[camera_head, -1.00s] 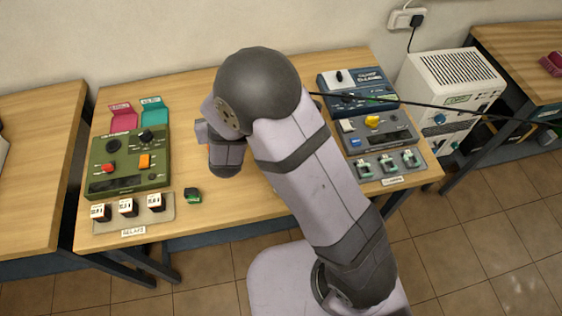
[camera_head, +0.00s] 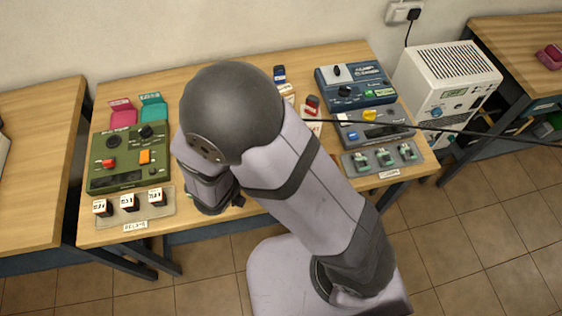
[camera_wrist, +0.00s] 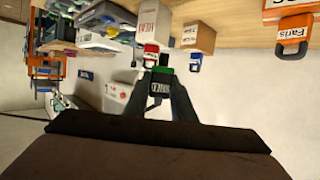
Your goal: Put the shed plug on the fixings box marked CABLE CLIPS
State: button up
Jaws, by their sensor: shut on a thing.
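My gripper (camera_wrist: 160,92) is shut on a small black plug with a green end (camera_wrist: 161,72); its pale label is too small to read, so I cannot confirm it says shed. In the head view my arm hides the gripper and the plug, except for dark tips (camera_head: 238,201) near the table's front edge. Beyond the plug in the wrist view stand a white box with red lettering (camera_wrist: 153,20) and a brown box (camera_wrist: 198,37). I cannot read CABLE CLIPS on either. In the head view the boxes are mostly behind my arm.
A green panel (camera_head: 128,160) and a relay tray (camera_head: 165,212) are at the left. Blue-grey devices (camera_head: 356,88) are at the right. A dark cable crosses the right side.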

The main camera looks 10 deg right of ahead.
jog(key=shift+s+d+r, duration=0.1)
jog(key=shift+s+d, duration=0.25)
jog(key=shift+d, duration=0.1)
jog(key=shift+m+g, duration=0.3)
jog(key=shift+s+d+f, duration=0.1)
jog(key=shift+f, duration=2.35)
jog(key=shift+d+f, duration=0.1)
jog(key=shift+f, duration=2.3)
jog(key=shift+f, duration=0.1)
jog(key=o, duration=1.1)
jog(key=shift+c, duration=0.2)
jog(key=b+v, duration=0.2)
jog(key=v, duration=1)
jog(key=shift+a, duration=0.15)
